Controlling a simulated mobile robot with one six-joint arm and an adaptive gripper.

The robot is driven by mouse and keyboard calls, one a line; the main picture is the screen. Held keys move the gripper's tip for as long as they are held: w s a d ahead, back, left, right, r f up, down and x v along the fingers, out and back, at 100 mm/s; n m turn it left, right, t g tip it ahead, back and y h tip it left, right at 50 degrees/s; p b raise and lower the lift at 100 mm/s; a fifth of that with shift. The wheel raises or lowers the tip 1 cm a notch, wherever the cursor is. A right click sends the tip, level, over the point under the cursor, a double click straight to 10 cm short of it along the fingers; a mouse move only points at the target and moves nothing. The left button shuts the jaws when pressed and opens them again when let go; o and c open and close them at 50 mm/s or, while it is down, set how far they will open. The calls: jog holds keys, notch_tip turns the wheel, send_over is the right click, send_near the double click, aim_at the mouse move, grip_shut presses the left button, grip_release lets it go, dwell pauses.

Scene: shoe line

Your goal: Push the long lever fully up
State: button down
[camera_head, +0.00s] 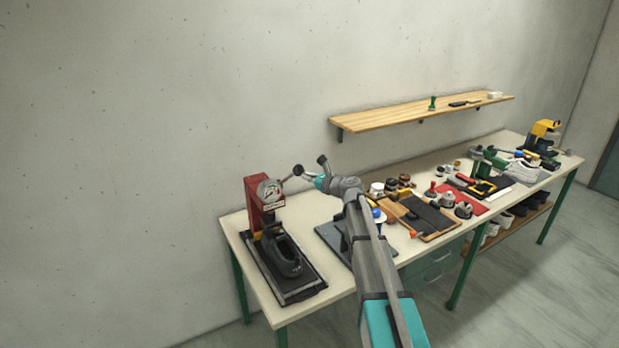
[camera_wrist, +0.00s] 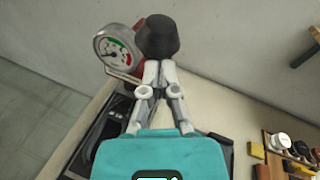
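The press (camera_head: 262,205) is red with a round gauge (camera_head: 269,190) and stands at the left end of the bench. The long lever's rod (camera_head: 287,179) rises to the right from beside the gauge and ends in a dark knob (camera_head: 298,170). In the wrist view the knob (camera_wrist: 158,37) is large, just beyond my fingertips. My gripper (camera_head: 307,174) is on the knob's right side. In the wrist view its fingers (camera_wrist: 158,69) are drawn together, with nothing visible held between them. The knob hides the rod there. I cannot tell whether the fingertips touch the knob.
A dark shoe form (camera_head: 286,258) stands on the press's base plate (camera_head: 300,293). The bench to the right carries jars, a dark mat (camera_head: 430,217), tools and other machines. A wooden shelf (camera_head: 420,112) is on the wall. The space above the press is clear.

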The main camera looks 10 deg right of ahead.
jog(key=shift+w+a+r+p, duration=0.15)
jog(key=shift+w+r+p, duration=0.7)
jog(key=shift+r, duration=0.15)
jog(key=shift+w+a+r+p, duration=0.15)
jog(key=shift+w+r+p, duration=0.7)
jog(key=shift+r, duration=0.1)
jog(key=shift+w, duration=0.1)
jog(key=f+v, duration=0.1)
jog(key=v, duration=1.3)
jog(key=shift+d+p, duration=0.4)
jog(key=shift+p, duration=0.05)
jog(key=shift+w, duration=0.1)
